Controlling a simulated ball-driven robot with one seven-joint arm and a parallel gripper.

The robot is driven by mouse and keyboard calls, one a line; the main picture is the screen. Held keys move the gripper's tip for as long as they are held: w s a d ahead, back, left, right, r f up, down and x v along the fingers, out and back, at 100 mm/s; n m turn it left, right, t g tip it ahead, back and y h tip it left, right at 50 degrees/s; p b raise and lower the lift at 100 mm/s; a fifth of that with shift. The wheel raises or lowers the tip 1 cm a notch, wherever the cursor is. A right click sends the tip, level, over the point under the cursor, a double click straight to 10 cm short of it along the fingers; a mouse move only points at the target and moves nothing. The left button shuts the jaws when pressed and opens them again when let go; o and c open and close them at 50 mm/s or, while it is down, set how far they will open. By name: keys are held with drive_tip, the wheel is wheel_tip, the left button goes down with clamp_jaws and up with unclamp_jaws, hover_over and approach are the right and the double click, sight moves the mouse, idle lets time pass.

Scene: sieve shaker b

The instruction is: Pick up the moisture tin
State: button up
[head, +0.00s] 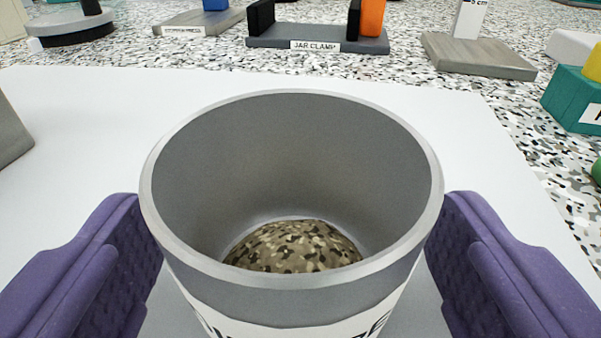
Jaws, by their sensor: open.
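The moisture tin (290,125) is a grey, open-topped cup in the middle of the head view, upright, with a white label on its near side, only partly in view. A mottled brown and black mass (295,247) lies at its bottom. My gripper (292,255) has purple padded fingers, one on the left and one on the right of the tin. The fingers are open around it. The right finger seems to leave a narrow gap; whether the left one touches the wall I cannot tell. The tin's base is hidden.
The tin is over a white mat (95,130) on a speckled counter (180,58). Behind stand a jar clamp (290,34) with an orange block and a grey board (475,54). A teal box (572,100) is at right, a grey object (10,135) at left.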

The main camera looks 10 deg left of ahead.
drive_tip(key=c, duration=1.1)
drive_tip(key=shift+c, duration=0.2)
drive_tip(key=shift+r, duration=0.15)
